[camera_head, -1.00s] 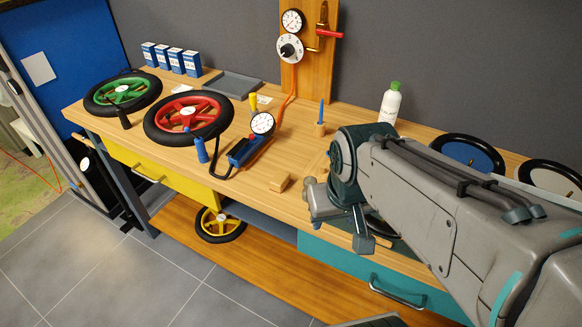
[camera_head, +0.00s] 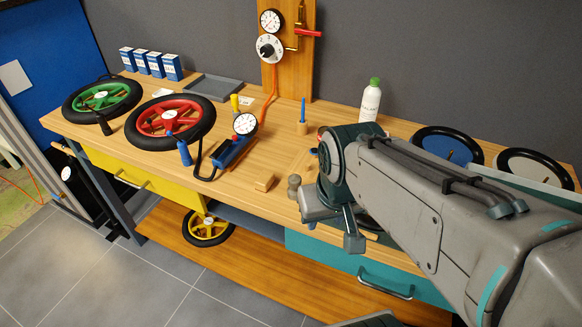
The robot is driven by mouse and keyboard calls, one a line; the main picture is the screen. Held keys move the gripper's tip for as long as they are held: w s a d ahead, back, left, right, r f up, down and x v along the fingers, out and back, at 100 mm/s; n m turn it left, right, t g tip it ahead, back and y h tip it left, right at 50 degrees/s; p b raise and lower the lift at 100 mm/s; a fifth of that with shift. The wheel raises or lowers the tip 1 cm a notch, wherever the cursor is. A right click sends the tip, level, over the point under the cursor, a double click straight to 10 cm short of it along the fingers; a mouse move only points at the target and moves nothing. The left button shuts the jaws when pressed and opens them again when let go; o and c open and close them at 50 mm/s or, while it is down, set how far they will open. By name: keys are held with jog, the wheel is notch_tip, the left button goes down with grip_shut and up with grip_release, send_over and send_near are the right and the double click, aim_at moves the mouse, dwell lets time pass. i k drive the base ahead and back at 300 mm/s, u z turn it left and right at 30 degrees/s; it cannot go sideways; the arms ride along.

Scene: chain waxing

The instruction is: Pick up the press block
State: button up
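A small light wooden block (camera_head: 264,181), which looks like the press block, lies on the workbench near its front edge, left of my arm. My gripper (camera_head: 352,238) hangs at the end of the bent arm, over the front edge of the bench. It is to the right of the wooden block and apart from it. Nothing held can be made out.
A blue-tipped holder (camera_head: 302,125) and white bottle (camera_head: 370,102) stand behind.

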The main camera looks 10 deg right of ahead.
aim_at(295, 181)
jog(key=k, duration=0.45)
jog(key=u, duration=1.5)
jog(key=i, duration=1.75)
jog(key=z, duration=4.4)
